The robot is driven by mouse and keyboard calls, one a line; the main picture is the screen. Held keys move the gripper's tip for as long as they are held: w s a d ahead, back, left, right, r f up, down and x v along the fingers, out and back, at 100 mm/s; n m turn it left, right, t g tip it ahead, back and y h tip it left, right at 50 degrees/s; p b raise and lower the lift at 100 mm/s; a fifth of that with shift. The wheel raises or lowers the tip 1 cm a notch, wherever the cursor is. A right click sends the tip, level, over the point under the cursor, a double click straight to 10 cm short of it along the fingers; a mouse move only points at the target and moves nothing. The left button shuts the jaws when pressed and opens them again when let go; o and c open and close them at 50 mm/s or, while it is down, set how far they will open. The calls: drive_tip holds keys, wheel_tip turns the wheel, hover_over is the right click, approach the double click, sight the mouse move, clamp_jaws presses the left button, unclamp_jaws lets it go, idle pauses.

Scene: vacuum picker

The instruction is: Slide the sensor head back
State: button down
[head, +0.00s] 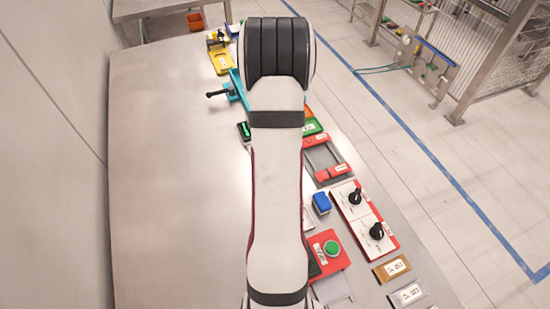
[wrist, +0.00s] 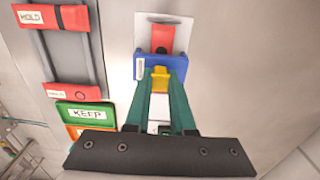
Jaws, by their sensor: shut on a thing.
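My gripper (wrist: 160,80) shows in the wrist view, its two green fingers closed on a yellow tab (wrist: 160,78). The tab stands at a blue block (wrist: 147,66), which appears to be the sensor head; no label confirms this. The block sits across a pale plate (wrist: 163,20). A red piece (wrist: 163,38) lies on the plate just beyond the block. A white piece shows between the fingers nearer the palm, mostly hidden. In the head view my arm covers the gripper and the block.
A blue box (head: 321,202), a black-knob panel (head: 374,208) and a green button (head: 332,248) are nearby. The table's left side is clear.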

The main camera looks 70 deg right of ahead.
drive_tip(key=w+d, duration=0.8)
drive_tip(key=shift+r, duration=0.1)
drive_tip(key=c, duration=0.8)
unclamp_jaws()
drive_tip(key=shift+s, duration=0.1)
drive_tip(key=shift+o, duration=0.2)
drive_tip(key=shift+a, duration=0.1)
wheel_tip(320, 180, up, 16)
